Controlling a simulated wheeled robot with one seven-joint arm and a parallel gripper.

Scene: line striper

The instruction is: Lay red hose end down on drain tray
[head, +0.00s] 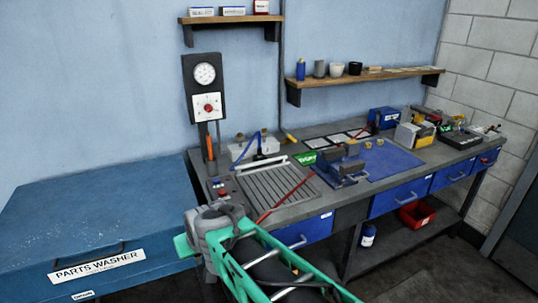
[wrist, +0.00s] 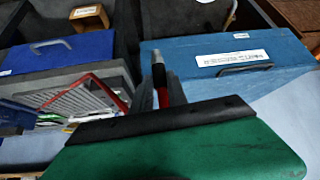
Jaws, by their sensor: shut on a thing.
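The red hose (head: 287,198) slants across the right side of the ribbed grey drain tray (head: 268,190) in the head view and passes out of sight behind my arm. In the wrist view my gripper (wrist: 162,92) is shut on the red hose end (wrist: 169,90), whose dark tip (wrist: 158,62) sticks up past the fingers. The drain tray also shows in the wrist view (wrist: 72,101), left of my gripper, with red hose along its edge. The held end appears apart from the tray. My arm hides the fingers in the head view.
The blue parts washer (head: 90,225) stands left of the bench. A control box with buttons (head: 220,188) sits left of the tray, a blue vise (head: 345,170) right of it. A gauge panel (head: 205,90) rises behind. The blue mat (head: 395,160) has bare room.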

